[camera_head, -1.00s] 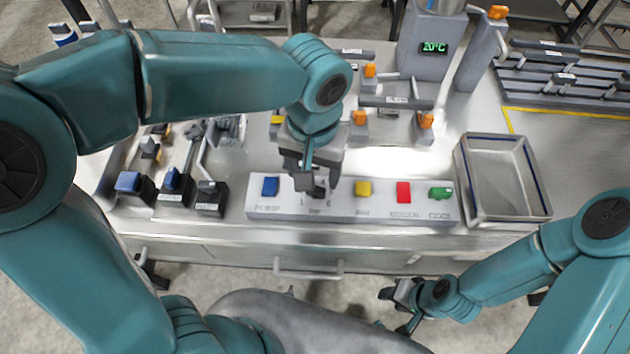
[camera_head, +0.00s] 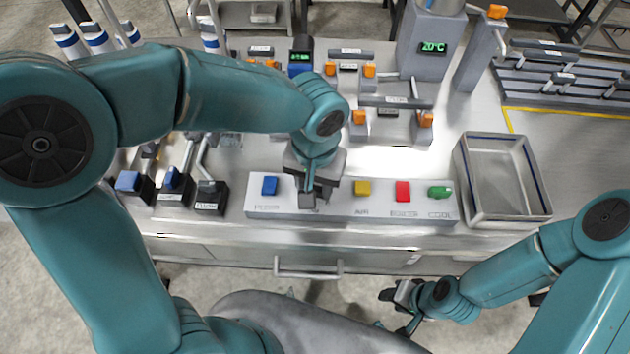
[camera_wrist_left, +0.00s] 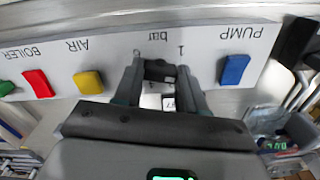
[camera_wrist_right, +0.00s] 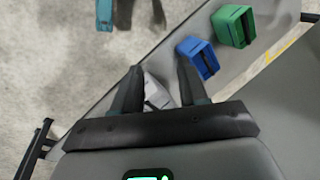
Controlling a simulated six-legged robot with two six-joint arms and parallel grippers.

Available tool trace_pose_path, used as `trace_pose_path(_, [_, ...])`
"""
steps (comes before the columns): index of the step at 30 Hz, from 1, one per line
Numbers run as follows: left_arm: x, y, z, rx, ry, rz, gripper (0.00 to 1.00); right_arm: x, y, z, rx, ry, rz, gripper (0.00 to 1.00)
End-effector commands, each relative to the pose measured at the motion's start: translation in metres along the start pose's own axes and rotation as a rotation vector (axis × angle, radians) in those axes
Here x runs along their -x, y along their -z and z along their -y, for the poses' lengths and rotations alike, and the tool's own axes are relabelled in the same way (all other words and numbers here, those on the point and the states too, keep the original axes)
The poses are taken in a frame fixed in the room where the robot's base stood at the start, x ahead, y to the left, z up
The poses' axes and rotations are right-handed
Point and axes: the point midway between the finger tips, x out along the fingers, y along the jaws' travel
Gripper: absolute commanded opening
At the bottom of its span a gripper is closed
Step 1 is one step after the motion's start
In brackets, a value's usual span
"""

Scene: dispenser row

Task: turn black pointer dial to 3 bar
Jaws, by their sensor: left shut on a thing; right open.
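The black pointer dial (camera_wrist_left: 159,70) sits on the light grey control panel between the blue PUMP switch and the yellow AIR switch. In the left wrist view the panel shows "bar" and a "1" beside the dial; another mark is partly hidden. My left gripper (camera_wrist_left: 158,85) is shut on the dial, one finger on each side. In the head view my left gripper (camera_head: 308,195) hides the dial from above. The dial's exact pointer reading cannot be told. My right gripper (camera_wrist_right: 155,80) is open and empty; in the head view it is low at the right (camera_head: 398,300), in front of the bench.
The panel (camera_head: 335,208) also carries a blue switch (camera_head: 269,186), yellow switch (camera_head: 362,188), red switch (camera_head: 403,192) and green switch (camera_head: 438,192). An empty metal tray (camera_head: 500,215) stands to the right. Black-based dispensers (camera_head: 210,208) stand to the left.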

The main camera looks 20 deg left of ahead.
Motion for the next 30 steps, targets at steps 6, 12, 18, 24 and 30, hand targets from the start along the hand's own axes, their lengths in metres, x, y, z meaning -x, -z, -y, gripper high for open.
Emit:
trace_pose_path(6, [0.0006,0.0002,0.0002,-0.042,0.0,-0.001,0.1,-0.0001,0.0,-0.0001,0.0,0.0,0.0,0.43])
trace_pose_path(12, [0.0008,0.0003,0.0003,-0.157,0.0,-0.001,0.1,-0.0006,0.0,-0.0002,0.0,0.0,0.0,0.43])
trace_pose_path(18, [0.0011,0.0005,0.0004,-0.329,0.0,-0.002,0.1,-0.0004,0.0,-0.0002,0.0,0.0,0.0,0.43])
trace_pose_path(24, [0.0015,0.0007,0.0005,-0.508,0.0,-0.002,0.1,0.0006,0.0,0.0002,0.0,0.0,0.0,0.43])
trace_pose_path(30, [0.0018,0.0011,0.0005,-0.663,0.0,-0.004,0.1,0.0021,-0.0001,0.0007,0.0,0.0,0.0,0.43])
